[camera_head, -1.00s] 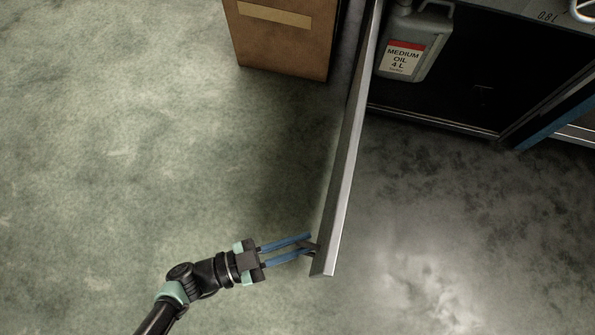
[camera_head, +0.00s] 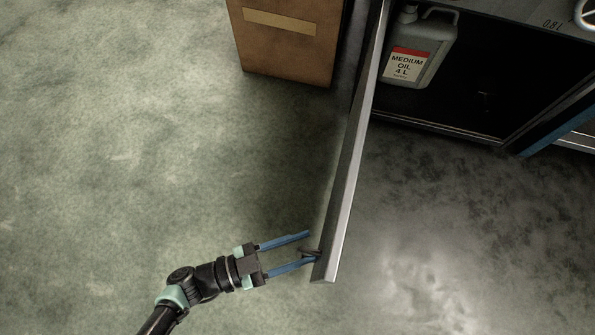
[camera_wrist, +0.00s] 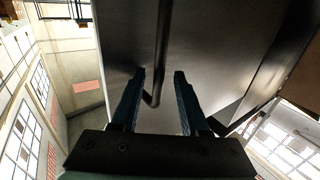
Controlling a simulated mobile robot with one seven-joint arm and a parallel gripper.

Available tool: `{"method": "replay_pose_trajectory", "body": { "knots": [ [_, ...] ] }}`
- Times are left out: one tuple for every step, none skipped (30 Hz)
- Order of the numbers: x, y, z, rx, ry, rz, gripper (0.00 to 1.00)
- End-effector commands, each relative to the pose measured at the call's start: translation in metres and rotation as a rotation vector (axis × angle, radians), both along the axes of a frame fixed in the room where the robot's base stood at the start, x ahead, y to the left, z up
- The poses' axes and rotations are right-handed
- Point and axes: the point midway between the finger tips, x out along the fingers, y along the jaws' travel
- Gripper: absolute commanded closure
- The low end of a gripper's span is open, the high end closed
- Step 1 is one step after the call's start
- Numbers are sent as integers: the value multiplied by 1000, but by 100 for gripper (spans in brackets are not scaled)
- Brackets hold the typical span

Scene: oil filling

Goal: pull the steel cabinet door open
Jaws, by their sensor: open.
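The steel cabinet door (camera_head: 347,190) stands swung wide open, seen nearly edge-on in the head view. Its flat face (camera_wrist: 215,45) fills the middle of the wrist view. A dark bar handle (camera_head: 311,253) is on the door's left face near its free edge; in the wrist view the handle (camera_wrist: 160,50) runs down and bends at its lower end. My gripper (camera_head: 312,246) is open beside the door's free end. In the wrist view its blue fingers (camera_wrist: 160,74) stand apart on either side of the handle. I cannot tell whether either finger touches it.
The open cabinet (camera_head: 452,90) holds a grey canister labelled medium oil (camera_head: 409,55). A brown cardboard box (camera_head: 287,45) stands left of the door's hinge side. The concrete floor to the left is clear.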

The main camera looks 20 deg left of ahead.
Motion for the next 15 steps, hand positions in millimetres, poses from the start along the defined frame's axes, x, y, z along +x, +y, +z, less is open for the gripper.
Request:
{"method": "replay_pose_trajectory", "body": {
  "knots": [
    [0,0,0,0,0,-1,55],
    [0,0,0,0,0,-1,55],
    [0,0,0,0,0,-1,55],
    [0,0,0,0,0,-1,55],
    [0,0,0,0,0,-1,55],
    [0,0,0,0,0,-1,55],
    [0,0,0,-1,-1,-2,55],
    [0,0,0,-1,-1,-2,55],
    [-1,0,0,0,0,-2,55],
    [-1,0,0,0,0,-1,55],
    [-2,1,0,0,0,-1,55],
    [-3,3,0,0,1,-1,55],
    [-4,6,0,1,2,0,55],
    [-6,9,0,2,3,0,55],
    [-10,13,1,2,3,0,55]
  ]
}}
